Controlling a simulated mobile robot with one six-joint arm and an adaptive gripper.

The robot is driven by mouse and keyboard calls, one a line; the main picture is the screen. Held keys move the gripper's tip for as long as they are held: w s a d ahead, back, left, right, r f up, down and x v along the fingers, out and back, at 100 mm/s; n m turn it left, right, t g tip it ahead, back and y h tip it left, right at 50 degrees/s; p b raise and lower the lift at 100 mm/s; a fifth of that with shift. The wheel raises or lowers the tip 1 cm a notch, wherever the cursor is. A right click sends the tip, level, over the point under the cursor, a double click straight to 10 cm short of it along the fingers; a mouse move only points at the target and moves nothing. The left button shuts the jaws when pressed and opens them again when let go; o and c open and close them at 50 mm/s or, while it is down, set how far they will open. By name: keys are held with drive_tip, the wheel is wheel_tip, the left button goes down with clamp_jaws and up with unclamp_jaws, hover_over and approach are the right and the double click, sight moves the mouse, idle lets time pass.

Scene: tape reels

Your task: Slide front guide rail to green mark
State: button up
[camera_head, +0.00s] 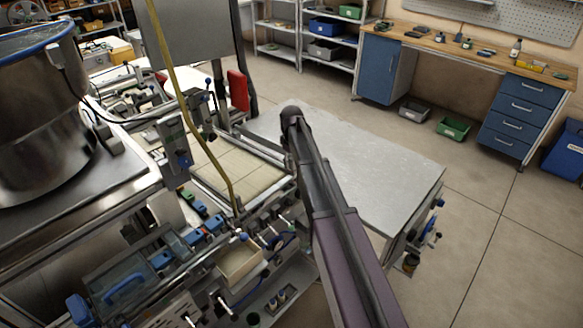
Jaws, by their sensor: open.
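My arm (335,210) rises from the bottom edge and reaches a dark rounded joint near the picture's middle. My gripper cannot be made out; no fingers show past that joint. A machine with a pale, flat belt-like bed (228,172) stands left of my arm. A metal rail (262,200) runs along the near side of this bed, partly covered by my arm and by fittings. I cannot tell for sure that it is the front guide rail. Small green parts (186,196) sit beside blue ones at the bed's left; no green mark can be told on the rail.
A bare grey table (375,165) lies right of my arm. A large steel drum (38,110) stands at left, and a yellow hose (185,105) hangs over the machine. A workbench (470,45) with blue drawers is at the back right.

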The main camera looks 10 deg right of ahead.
drive_tip(key=shift+f+b, duration=0.3)
drive_tip(key=shift+f, duration=0.2)
clamp_jaws()
